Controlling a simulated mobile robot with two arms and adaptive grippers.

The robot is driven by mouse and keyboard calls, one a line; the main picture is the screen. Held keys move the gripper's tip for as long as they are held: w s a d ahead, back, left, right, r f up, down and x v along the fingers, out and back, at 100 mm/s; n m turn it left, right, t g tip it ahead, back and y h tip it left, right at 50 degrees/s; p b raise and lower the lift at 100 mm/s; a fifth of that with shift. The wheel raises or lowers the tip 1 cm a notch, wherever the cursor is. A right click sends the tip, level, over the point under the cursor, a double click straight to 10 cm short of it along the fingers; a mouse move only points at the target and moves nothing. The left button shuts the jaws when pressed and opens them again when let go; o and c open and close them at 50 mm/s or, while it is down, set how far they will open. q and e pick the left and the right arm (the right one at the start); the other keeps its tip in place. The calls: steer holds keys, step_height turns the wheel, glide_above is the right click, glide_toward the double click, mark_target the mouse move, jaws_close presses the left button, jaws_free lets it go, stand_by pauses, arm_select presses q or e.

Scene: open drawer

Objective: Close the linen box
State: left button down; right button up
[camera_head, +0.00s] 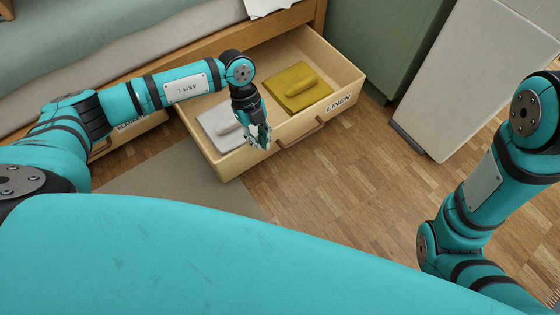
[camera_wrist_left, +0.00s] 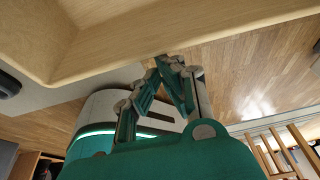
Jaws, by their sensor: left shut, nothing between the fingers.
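The linen box (camera_head: 344,101) is a light wooden drawer with a LINEN label and a bar handle (camera_head: 302,133) on its front. It stands pulled out from under the bed frame. A mustard folded cloth (camera_head: 298,88) and a pale grey folded cloth (camera_head: 218,125) lie inside. My left gripper (camera_head: 260,140) is shut and empty, and in the head view it overlaps the drawer's front rim left of the handle. In the left wrist view its fingertips (camera_wrist_left: 168,60) are close to a wooden edge of the drawer (camera_wrist_left: 120,55); contact is unclear. My right gripper is out of view.
A second labelled drawer (camera_head: 130,133) is partly hidden behind my left arm. A green cabinet (camera_head: 378,40) and a pale grey unit (camera_head: 465,75) stand to the right. A grey-brown mat (camera_head: 165,175) lies on the floor. Open wooden floor (camera_head: 345,195) lies before the drawer.

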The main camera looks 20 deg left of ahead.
arm_select(q)
steer(key=w+a, duration=0.8)
steer(key=a, duration=0.3)
steer(key=shift+w+a+b, duration=0.15)
steer(key=shift+a+b, duration=0.1)
steer(key=shift+b, duration=0.1)
